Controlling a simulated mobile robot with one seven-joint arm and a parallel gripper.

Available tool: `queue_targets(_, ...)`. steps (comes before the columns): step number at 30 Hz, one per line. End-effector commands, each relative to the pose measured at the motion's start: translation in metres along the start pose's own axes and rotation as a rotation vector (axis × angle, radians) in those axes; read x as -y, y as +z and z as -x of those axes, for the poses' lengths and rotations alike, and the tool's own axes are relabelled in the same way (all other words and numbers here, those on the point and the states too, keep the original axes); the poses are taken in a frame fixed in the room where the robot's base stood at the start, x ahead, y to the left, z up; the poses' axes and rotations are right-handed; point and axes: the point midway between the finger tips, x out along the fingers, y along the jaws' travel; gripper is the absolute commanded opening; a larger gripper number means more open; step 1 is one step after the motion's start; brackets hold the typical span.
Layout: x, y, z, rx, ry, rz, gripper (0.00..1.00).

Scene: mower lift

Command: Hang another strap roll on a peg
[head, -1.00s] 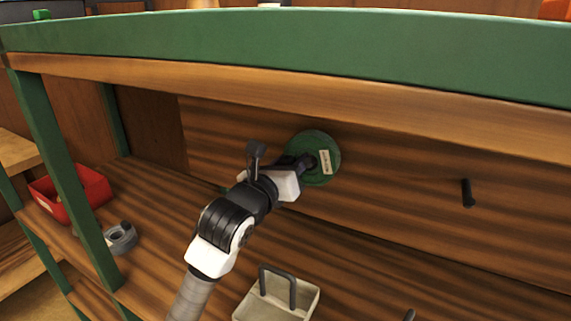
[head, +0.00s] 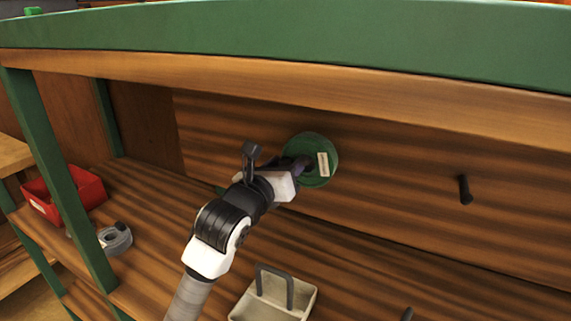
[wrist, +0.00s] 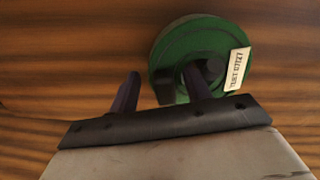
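A green strap roll (head: 313,145) with a pale label is against the wooden back panel. In the wrist view the green roll (wrist: 208,36) has a dark peg end (wrist: 212,68) showing in its centre hole. My gripper (head: 296,168) is at the roll's left side. In the wrist view my gripper's fingers (wrist: 160,82) are apart, one in front of the roll's centre and one left of its rim. A gap shows beside the left finger. A bare dark peg (head: 465,190) sticks out of the panel to the right. A grey roll (head: 116,239) lies on the shelf at left.
A red bin (head: 66,192) stands at the left end of the shelf, behind a green post (head: 75,195). A pale handled tray (head: 248,307) is at the bottom centre. A wooden beam with a green edge (head: 300,32) crosses above. Panel space around the bare peg is clear.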

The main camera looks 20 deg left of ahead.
Motion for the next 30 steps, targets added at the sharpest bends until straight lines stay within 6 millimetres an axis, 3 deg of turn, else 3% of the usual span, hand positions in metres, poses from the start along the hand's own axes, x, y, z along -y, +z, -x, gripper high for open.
queue_targets(1,0.011,-0.002,-0.002,-0.004,-0.024,-0.005,0.62)
queue_targets(14,0.011,-0.004,0.005,-0.004,-0.025,-0.005,0.62)
queue_targets(17,0.008,-0.005,0.018,-0.003,-0.022,-0.004,0.62)
queue_targets(30,-0.002,-0.003,0.115,0.002,-0.003,-0.001,0.62)
